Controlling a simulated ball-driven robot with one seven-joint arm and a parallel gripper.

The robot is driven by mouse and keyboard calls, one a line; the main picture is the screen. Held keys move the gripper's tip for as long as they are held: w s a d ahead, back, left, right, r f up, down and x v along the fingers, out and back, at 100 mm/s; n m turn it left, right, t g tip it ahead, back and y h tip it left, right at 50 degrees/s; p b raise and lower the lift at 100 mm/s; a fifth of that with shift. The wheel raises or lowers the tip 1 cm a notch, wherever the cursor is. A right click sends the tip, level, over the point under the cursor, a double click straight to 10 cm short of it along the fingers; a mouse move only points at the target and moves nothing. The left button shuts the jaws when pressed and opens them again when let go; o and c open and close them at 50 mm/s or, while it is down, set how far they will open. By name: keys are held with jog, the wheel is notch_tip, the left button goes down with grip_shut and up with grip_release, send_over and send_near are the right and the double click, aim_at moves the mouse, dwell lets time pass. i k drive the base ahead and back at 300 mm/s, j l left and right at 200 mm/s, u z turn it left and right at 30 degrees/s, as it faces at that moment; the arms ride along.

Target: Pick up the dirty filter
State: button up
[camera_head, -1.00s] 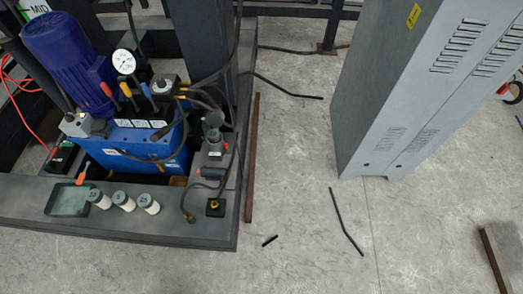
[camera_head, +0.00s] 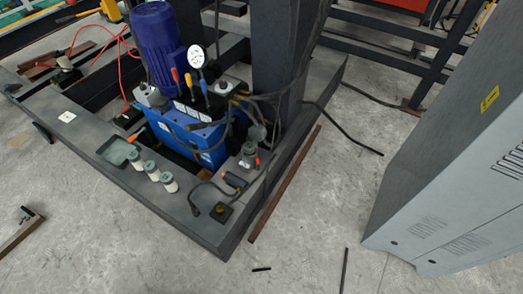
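Three white cylinders with dark grey, marked tops, which look like filters, stand in a row on the grey ledge of the machine base. They are the left one (camera_head: 135,161), the middle one (camera_head: 152,171) and the right one (camera_head: 169,182). A dark grey cylindrical part (camera_head: 249,153) stands on the base right of the blue hydraulic unit (camera_head: 196,139). A dark cylinder (camera_head: 234,181) lies in front of it. I cannot tell which of these is the dirty filter. My gripper is not in view.
A shallow grey tray (camera_head: 114,151) sits left of the white cylinders. A grey cabinet (camera_head: 450,170) stands at the right. Thin bars lie on the concrete floor, which is otherwise clear in front.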

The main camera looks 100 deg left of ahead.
aim_at(250, 146)
jog(key=i+u, duration=0.15)
jog(key=u, duration=0.25)
jog(key=i+u, duration=0.2)
jog(key=u, duration=0.2)
jog(key=i+u, duration=0.15)
jog(key=u, duration=0.25)
jog(key=i+l+u, duration=0.15)
jog(key=u, duration=0.2)
jog(key=i+u, duration=0.15)
jog(key=u, duration=0.25)
jog(key=i+l+u, duration=0.1)
jog(key=u, duration=0.3)
jog(key=i+l+u, duration=0.15)
jog(key=u, duration=0.3)
jog(key=i+l+u, duration=0.1)
jog(key=u, duration=0.3)
jog(key=l+u, duration=0.2)
jog(key=u, duration=0.2)
jog(key=i+l+u, duration=0.25)
jog(key=l+u, duration=0.3)
